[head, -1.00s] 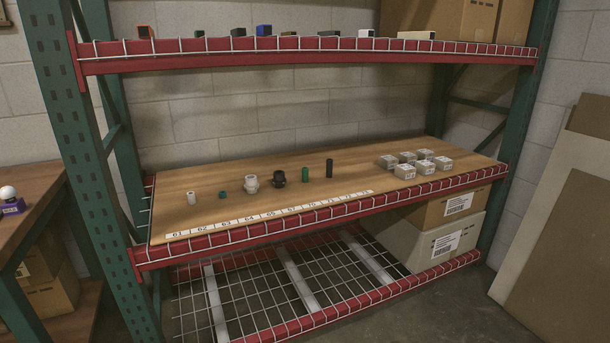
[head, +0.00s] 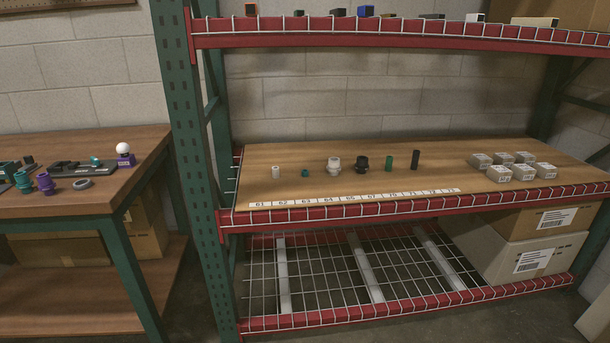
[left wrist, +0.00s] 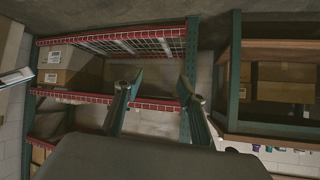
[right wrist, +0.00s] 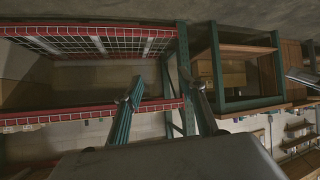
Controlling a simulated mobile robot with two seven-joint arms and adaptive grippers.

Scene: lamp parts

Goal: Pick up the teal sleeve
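In the head view, a short small teal sleeve (head: 305,173) stands on the wooden middle shelf (head: 450,165), between a small white cylinder and a larger white fitting. Several other teal parts (head: 23,181) are on the workbench at the left, too small to tell apart exactly. Neither gripper shows in the head view. In the left wrist view my left gripper (left wrist: 159,78) has its fingers apart with nothing between them. In the right wrist view my right gripper (right wrist: 160,78) also has its fingers apart and is empty.
The shelf row also has a white cylinder (head: 276,172), white fitting (head: 333,166), black fitting (head: 362,164), green cylinder (head: 388,161), black cylinder (head: 414,159) and several small boxes (head: 513,173). Red beams with wire mesh edge the shelves. A green post (head: 188,170) separates rack and workbench (head: 110,195).

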